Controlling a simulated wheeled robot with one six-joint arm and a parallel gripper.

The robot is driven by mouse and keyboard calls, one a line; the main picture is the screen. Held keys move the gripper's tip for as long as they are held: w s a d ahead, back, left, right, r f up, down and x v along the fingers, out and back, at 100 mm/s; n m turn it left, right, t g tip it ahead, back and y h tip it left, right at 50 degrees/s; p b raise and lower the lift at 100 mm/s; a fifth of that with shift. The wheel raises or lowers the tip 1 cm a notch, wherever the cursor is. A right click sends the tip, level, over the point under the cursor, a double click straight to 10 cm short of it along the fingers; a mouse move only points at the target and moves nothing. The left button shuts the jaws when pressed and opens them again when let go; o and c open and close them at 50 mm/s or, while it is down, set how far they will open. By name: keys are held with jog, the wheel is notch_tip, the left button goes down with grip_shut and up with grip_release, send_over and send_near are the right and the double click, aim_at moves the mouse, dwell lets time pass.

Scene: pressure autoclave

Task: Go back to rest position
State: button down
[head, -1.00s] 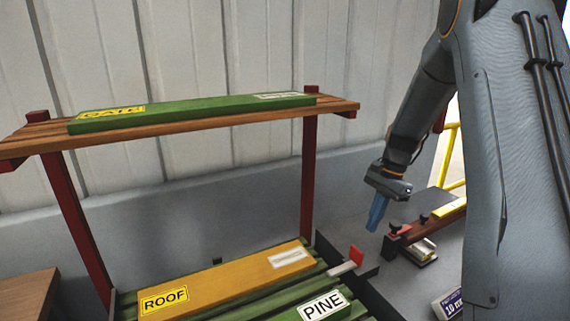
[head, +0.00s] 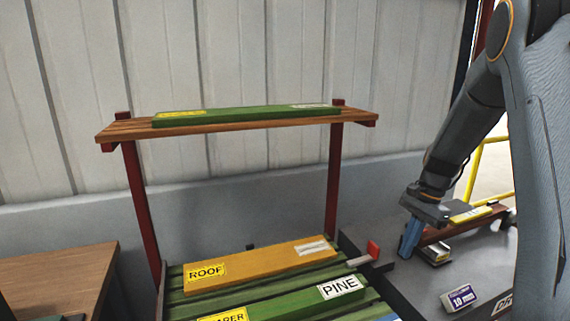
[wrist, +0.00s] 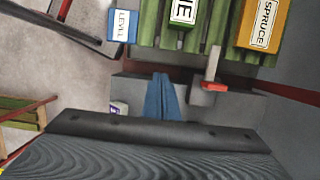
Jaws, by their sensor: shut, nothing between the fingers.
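My gripper (head: 410,238) hangs at the right in the head view, its blue fingers pointing down, shut and empty. It is to the right of the board rack, above the grey surface. In the wrist view the blue fingers (wrist: 162,98) are together with nothing between them. Below the camera in that view lie the green slats and the red-ended stop (wrist: 213,86), apart from the fingers.
A wooden shelf (head: 270,124) on red posts carries a green board. Below it lie the yellow ROOF board (head: 262,262) and the green PINE board (head: 310,291). A 10 mm block (head: 461,298) sits on the grey surface. A brown table (head: 60,272) stands left.

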jog(key=s+a+r+n+t+h, duration=0.1)
jog(key=s+a+n, duration=0.6)
jog(key=s, duration=0.4)
jog(key=s+a+r+n+t+h, duration=0.1)
jog(key=s+a+n, duration=0.6)
jog(key=s, duration=0.4)
jog(key=shift+a+h, duration=0.25)
jog(key=shift+h, duration=0.05)
jog(key=shift+s+r, duration=0.1)
